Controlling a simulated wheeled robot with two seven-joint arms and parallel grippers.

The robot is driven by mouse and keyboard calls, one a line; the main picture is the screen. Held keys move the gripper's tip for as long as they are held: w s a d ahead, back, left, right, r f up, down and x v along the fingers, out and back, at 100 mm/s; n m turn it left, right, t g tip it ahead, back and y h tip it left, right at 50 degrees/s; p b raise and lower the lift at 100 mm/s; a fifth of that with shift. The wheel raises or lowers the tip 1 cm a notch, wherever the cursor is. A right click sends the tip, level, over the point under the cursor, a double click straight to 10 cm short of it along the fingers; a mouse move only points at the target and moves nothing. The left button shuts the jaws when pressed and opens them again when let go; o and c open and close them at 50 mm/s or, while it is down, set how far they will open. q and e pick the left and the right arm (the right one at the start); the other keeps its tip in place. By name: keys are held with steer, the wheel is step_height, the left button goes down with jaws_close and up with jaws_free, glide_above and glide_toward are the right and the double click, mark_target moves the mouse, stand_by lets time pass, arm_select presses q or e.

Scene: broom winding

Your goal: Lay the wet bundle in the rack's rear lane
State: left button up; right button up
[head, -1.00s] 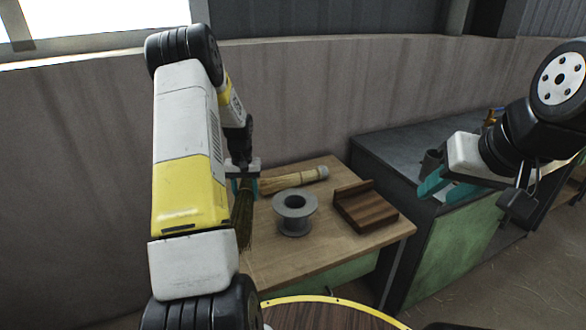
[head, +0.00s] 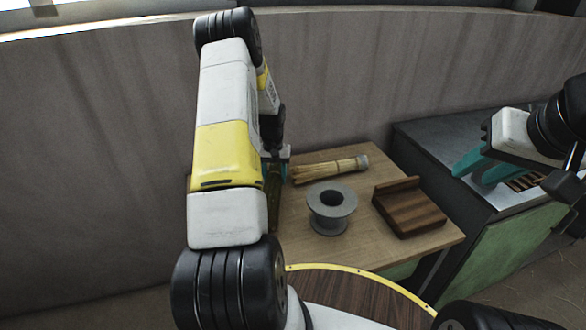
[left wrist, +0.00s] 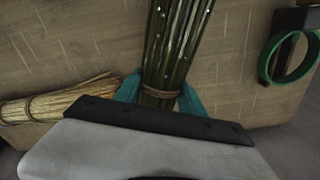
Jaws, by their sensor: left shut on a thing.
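The wet bundle (left wrist: 178,45), dark green stalks with pale droplets and a tan tie, is between the teal fingers of my left gripper (left wrist: 160,92), which is shut on it. In the head view my left gripper (head: 278,165) is mostly hidden behind my arm at the table's left side, and little of the bundle shows. A brown wooden piece (head: 410,208) with a raised edge is on the table, and a slatted piece (head: 524,182) is on the grey bench. I cannot tell which is the rack. My right gripper (head: 468,176) is open and empty over the bench.
A pale straw bundle (head: 325,171) lies at the table's back; it also shows in the left wrist view (left wrist: 62,100). A grey spool (head: 332,210) stands mid-table (head: 375,242). A green ring (left wrist: 283,55) shows at the wrist view's right. A round, yellow-rimmed top (head: 360,295) is in front.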

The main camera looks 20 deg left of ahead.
arm_select(q)
steer(key=shift+f, duration=1.6)
steer(key=o, duration=1.4)
steer(key=shift+f, duration=0.15)
steer(key=shift+o, duration=0.2)
